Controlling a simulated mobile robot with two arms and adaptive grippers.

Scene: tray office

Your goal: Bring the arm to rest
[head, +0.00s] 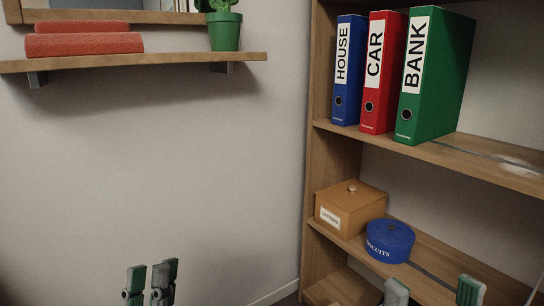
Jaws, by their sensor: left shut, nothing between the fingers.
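My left gripper (150,276) shows at the bottom left of the head view, in front of the bare wall. Its green and grey fingers point up and are shut with nothing between them. My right gripper (434,290) shows at the bottom right edge, in front of the lower shelves. Its two fingertips stand well apart with nothing seen between them. The lower parts of both grippers are cut off by the frame.
A wooden bookcase (318,180) holds blue (348,90), red (383,95) and green (430,85) binders above a letters box (345,208) and a blue biscuit tin (390,242).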

